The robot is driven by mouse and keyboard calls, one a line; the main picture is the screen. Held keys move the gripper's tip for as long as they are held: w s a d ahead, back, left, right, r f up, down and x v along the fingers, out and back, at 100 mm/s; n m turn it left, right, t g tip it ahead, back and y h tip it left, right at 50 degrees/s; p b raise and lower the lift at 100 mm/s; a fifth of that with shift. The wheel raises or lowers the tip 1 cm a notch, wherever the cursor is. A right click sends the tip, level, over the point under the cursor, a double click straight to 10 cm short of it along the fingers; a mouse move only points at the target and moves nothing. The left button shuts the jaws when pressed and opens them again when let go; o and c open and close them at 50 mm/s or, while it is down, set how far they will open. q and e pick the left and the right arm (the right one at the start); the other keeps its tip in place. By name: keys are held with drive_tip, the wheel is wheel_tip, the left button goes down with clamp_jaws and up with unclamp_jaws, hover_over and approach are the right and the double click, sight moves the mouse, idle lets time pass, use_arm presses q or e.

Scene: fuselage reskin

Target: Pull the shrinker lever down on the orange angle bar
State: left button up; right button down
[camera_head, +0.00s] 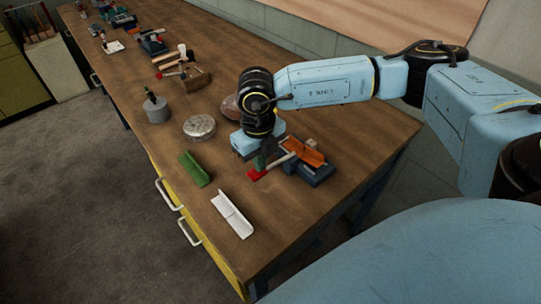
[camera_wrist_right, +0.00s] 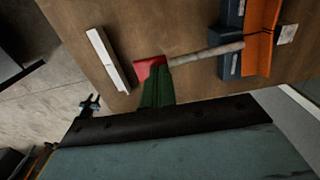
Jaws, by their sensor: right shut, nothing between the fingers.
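The shrinker (camera_head: 318,173) is a dark blue tool near the table's right end; its body also shows in the right wrist view (camera_wrist_right: 230,64). The orange angle bar (camera_head: 303,152) lies across it and shows at the upper right of the right wrist view (camera_wrist_right: 262,38). The lever is a grey rod (camera_wrist_right: 205,53) with a red end (camera_wrist_right: 147,68), which sticks out level to the side of the shrinker. My right gripper (camera_wrist_right: 157,72) is shut and empty, its dark green fingertips over the red end (camera_head: 256,174). I cannot tell whether they touch it. My left gripper is not in view.
A white angle bar (camera_head: 232,214) and a green one (camera_head: 194,169) lie near the table's front edge. A round tin (camera_head: 199,127), a grey cylinder (camera_head: 156,110) and several tools stand farther back. The wall (camera_head: 300,45) runs behind the table.

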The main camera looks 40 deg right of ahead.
wheel_tip(320, 180, up, 8)
drive_tip(key=p, duration=0.4)
drive_tip(key=shift+p, duration=0.4)
drive_tip(key=shift+a, duration=0.1)
idle(0.8)
